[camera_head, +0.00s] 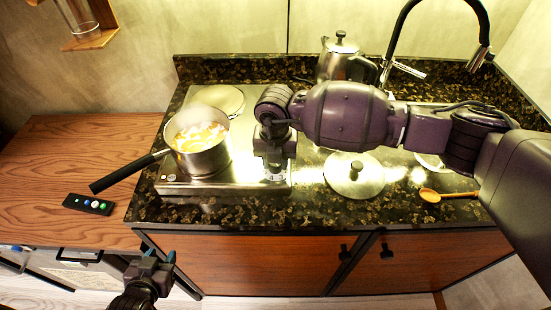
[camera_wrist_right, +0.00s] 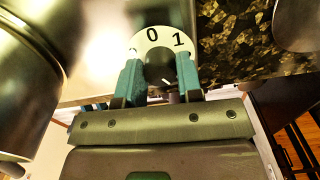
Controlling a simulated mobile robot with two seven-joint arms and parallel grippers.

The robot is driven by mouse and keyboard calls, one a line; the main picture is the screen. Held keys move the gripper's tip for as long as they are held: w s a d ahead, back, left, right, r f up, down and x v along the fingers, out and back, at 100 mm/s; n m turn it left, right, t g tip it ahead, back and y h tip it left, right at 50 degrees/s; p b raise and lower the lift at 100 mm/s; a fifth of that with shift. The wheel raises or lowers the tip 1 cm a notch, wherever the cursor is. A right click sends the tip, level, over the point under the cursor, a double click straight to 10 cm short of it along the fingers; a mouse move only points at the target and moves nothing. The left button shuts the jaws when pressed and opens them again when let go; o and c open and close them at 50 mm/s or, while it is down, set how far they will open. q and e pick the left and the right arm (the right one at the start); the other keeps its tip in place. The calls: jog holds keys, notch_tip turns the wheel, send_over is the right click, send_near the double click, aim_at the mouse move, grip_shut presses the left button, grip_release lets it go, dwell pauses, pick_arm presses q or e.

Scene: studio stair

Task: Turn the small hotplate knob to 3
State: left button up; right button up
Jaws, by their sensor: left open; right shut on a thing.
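The steel hotplate (camera_head: 238,182) stands on the dark stone counter. Its knob (camera_wrist_right: 159,67) is dark, with a pale dial ring (camera_wrist_right: 143,40) around it. The figures 0 and 1 show on the ring in the right wrist view; other figures are hidden by my fingers. A small pale mark shows low on the knob. My right gripper (camera_head: 275,160) is over the front right of the hotplate. In the right wrist view its teal fingers (camera_wrist_right: 159,78) are shut on the knob, one on each side. My left gripper (camera_head: 150,268) is open and empty, low in front of the cabinets.
A steaming pot (camera_head: 203,160) stands on the hotplate's left, its black handle (camera_head: 125,173) pointing left. A round plate (camera_head: 222,98) lies behind it. A lid (camera_head: 354,180) and a wooden spoon (camera_head: 445,196) lie to the right. A kettle (camera_head: 338,62) stands behind.

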jog(key=o, duration=0.9)
jog(key=shift+r, duration=0.15)
notch_tip(320, 180, up, 11)
jog(key=shift+f+b, duration=0.2)
jog(key=shift+b, duration=0.15)
